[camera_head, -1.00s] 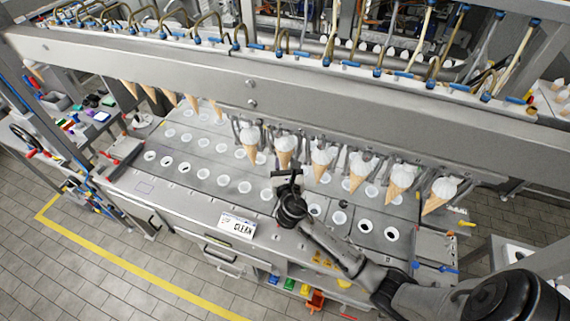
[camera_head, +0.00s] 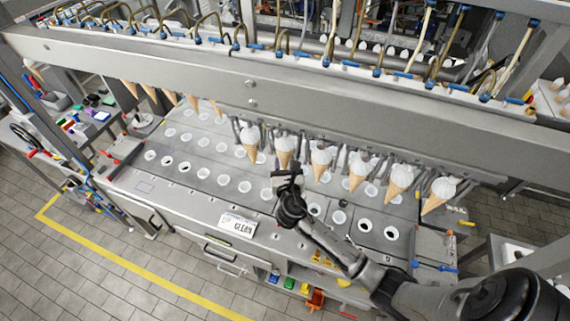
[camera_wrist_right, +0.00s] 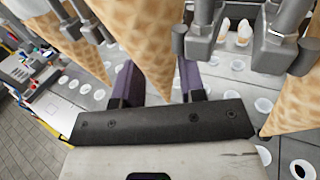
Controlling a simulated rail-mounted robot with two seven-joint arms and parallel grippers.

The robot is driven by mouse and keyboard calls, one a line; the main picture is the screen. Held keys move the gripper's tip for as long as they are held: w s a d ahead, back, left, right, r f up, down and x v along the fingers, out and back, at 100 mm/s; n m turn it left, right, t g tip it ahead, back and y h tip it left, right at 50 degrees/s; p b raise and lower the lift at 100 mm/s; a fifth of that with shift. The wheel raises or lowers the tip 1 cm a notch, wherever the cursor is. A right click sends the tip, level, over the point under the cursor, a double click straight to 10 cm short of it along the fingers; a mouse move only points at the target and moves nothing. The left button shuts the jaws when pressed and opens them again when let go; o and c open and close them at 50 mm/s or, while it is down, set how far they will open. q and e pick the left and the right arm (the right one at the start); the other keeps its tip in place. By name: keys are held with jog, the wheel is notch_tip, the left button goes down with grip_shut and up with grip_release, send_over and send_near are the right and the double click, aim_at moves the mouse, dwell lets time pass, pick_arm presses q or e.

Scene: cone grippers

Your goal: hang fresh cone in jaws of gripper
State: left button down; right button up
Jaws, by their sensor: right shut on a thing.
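My right gripper (camera_head: 289,178) is under the overhead beam, at the lower end of a pale waffle cone with a white top (camera_head: 285,146). In the right wrist view its two purple fingers (camera_wrist_right: 158,92) stand either side of a cone (camera_wrist_right: 150,45), shut on it, point down. The cone's top is out of that view. Grey metal jaws (camera_wrist_right: 200,40) hang close to the right of this cone; whether they grip it I cannot tell. Other white-topped cones (camera_head: 321,157) hang in a row from the beam. My left gripper is not in view.
Neighbouring cones (camera_wrist_right: 75,40) hang close on both sides of my right gripper. Below lies a grey plate with rows of round holes (camera_head: 225,180). A "CLEAN" sign (camera_head: 238,226) is on the front edge. The long beam (camera_head: 300,95) spans overhead.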

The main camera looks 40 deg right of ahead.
jog(key=shift+f, duration=0.35)
dwell(0.4)
jog(key=o, duration=1.1)
jog(key=s+a+p, duration=0.1)
jog(key=s+a, duration=0.2)
jog(key=a, duration=0.5)
jog(key=shift+s+p, duration=0.3)
jog(key=shift+s, duration=0.1)
dwell(0.4)
jog(key=shift+a, duration=0.1)
dwell(0.4)
